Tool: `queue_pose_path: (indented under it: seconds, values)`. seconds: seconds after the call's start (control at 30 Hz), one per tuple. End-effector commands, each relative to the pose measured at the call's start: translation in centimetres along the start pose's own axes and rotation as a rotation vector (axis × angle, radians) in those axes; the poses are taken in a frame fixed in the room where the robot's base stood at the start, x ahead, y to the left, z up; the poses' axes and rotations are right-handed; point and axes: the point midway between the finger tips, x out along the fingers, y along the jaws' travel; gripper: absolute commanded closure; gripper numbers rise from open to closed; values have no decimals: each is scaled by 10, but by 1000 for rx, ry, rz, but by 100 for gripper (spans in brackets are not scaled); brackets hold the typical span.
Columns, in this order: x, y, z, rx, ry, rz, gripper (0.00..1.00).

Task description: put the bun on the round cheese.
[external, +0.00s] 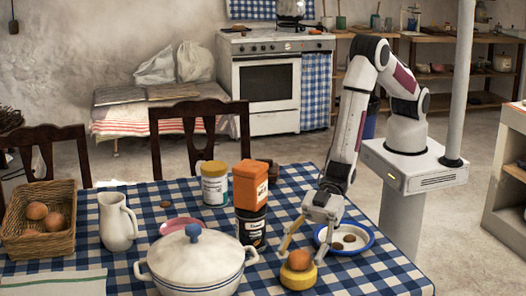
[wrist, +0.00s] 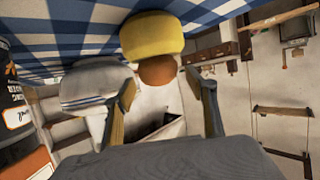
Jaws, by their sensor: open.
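The round cheese (external: 298,278) is a yellow disc on the checked tablecloth near the table's front edge. The brown bun (external: 299,260) sits on top of it, touching it; the wrist view also shows the bun (wrist: 158,72) against the yellow cheese (wrist: 150,36). My gripper (external: 304,250) is just above, pointing down, with its fingers spread wide. In the wrist view, my gripper (wrist: 162,84) has one finger on each side of the bun, with a visible gap on both sides. Nothing is held between them.
A white lidded pot (external: 195,266) stands left of the cheese. A dark jar (external: 251,228) with an orange box (external: 250,185) above it stands behind. A blue-rimmed plate (external: 366,247) with small brown pieces lies to the right. A basket (external: 62,215) is at far left.

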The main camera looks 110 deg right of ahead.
Motion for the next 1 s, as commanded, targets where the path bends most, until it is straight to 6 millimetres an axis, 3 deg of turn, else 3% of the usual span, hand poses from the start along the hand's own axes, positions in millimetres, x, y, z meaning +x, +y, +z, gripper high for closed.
queue_pose_path:
  seconds: [0.37,1.0]
  values:
    - [-28,0,0,0,-1,0,44]
    - [-98,0,0,1,-1,1,44]
